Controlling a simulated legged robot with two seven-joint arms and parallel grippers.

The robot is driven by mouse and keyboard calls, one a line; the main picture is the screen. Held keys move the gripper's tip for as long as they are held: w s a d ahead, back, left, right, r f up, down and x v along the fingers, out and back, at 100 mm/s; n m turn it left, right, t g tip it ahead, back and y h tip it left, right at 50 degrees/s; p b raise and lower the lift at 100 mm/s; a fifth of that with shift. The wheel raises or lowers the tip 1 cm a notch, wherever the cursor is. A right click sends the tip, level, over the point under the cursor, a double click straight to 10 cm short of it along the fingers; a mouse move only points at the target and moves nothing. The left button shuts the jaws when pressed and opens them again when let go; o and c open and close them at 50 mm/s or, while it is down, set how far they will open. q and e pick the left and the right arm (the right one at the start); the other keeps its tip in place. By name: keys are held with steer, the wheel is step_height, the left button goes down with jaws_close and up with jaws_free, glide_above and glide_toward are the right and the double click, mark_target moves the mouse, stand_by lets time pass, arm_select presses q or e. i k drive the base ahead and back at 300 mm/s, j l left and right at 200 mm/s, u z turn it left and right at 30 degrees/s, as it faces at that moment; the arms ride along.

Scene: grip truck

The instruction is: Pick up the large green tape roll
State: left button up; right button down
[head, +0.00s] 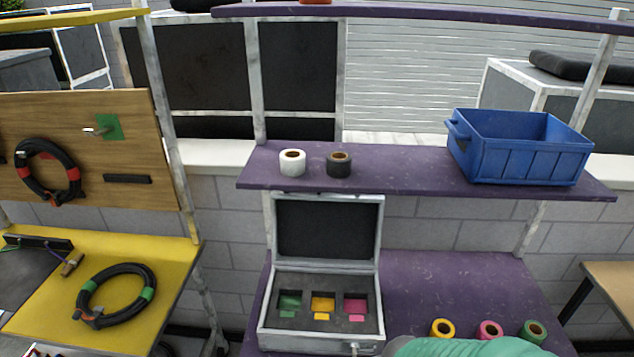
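A green tape roll (533,331) stands on the lower purple shelf (450,285), at the right end of a row with a pink roll (489,330) and a yellow roll (441,328). It looks similar in size to these two, and its lower part is cut off or hidden. A large teal-green rounded shape (460,348) rises at the bottom edge in front of the rolls; I cannot tell what it is. Neither of my grippers can be made out in the head view.
An open grey case (262,325) with green, yellow and pink slots stands left of the rolls. Above it, the upper purple shelf (400,175) holds a white roll (292,163), a black roll (339,165) and a blue crate (520,150). A yellow bench with coiled cable (117,292) is at left.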

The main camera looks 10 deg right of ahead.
mark_target(532, 331)
steer(key=z, duration=2.05)
steer(key=i+l+u, duration=0.1)
steer(key=u, duration=0.4)
steer(key=l+u, duration=0.2)
steer(key=u, duration=0.25)
steer(key=i+l+u, duration=0.1)
steer(key=l+u, duration=0.15)
steer(key=u, duration=0.25)
steer(key=i+l+u, duration=0.1)
steer(key=l, duration=0.3)
steer(key=i+l+u, duration=0.15)
steer(key=l, duration=0.3)
steer(key=i+l+u, duration=0.1)
steer(key=l, duration=0.35)
steer(key=i+l+u, duration=0.1)
steer(key=l, duration=0.35)
